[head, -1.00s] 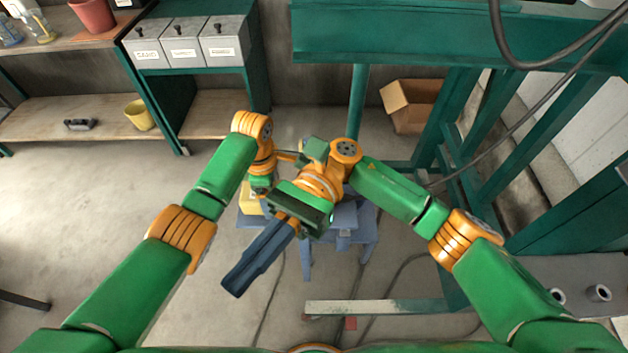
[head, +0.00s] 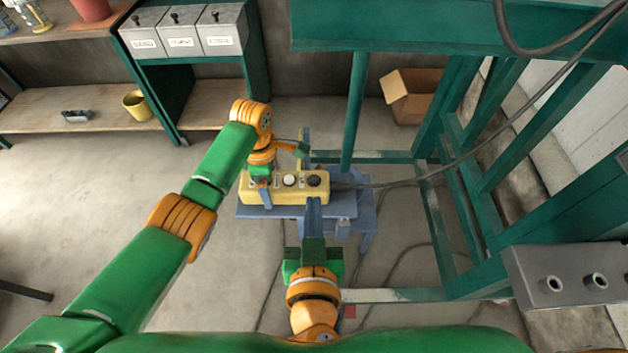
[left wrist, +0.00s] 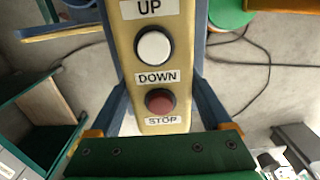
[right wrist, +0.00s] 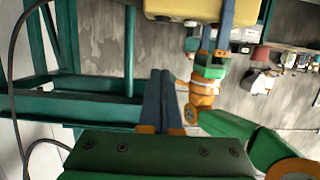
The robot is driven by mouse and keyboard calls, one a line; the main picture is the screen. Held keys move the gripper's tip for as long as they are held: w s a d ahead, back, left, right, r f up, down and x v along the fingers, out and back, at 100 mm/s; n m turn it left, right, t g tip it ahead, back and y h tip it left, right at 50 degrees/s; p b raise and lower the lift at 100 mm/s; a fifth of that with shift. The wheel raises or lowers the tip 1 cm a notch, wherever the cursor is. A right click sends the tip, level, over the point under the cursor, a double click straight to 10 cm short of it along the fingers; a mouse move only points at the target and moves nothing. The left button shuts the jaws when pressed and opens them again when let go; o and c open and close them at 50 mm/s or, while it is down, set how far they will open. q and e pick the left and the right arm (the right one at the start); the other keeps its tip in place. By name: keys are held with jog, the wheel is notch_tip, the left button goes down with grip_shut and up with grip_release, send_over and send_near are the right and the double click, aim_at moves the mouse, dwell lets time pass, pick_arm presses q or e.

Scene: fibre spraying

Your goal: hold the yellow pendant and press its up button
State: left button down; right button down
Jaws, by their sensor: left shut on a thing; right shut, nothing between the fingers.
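The yellow pendant (head: 275,197) lies across the blue stool, its cable leaving at the right. My left gripper (head: 262,183) is shut on its left end; in the left wrist view the fingers flank the pendant (left wrist: 138,60) near the red button (left wrist: 160,102) and the STOP label. A white button (left wrist: 153,45) sits between the UP and DOWN labels. In the head view a dark button (head: 317,178) is at the cable end. My right gripper (head: 313,203) is shut and empty, its tips close to the pendant's near edge below the dark button. Contact cannot be told.
The blue stool (head: 346,208) stands beneath. The cable (head: 400,183) runs right to the green frame (head: 355,110). A grey box with round sockets (head: 570,275) is at the right. Shelves (head: 90,115) and a cardboard box (head: 410,98) stand behind.

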jog(key=shift+w, duration=0.1)
send_over(314, 191)
notch_tip(314, 191, down, 2)
jog(key=shift+f, duration=0.15)
notch_tip(314, 191, down, 3)
jog(key=shift+w+r, duration=0.1)
jog(key=shift+r, duration=0.05)
jog(key=shift+f, duration=0.75)
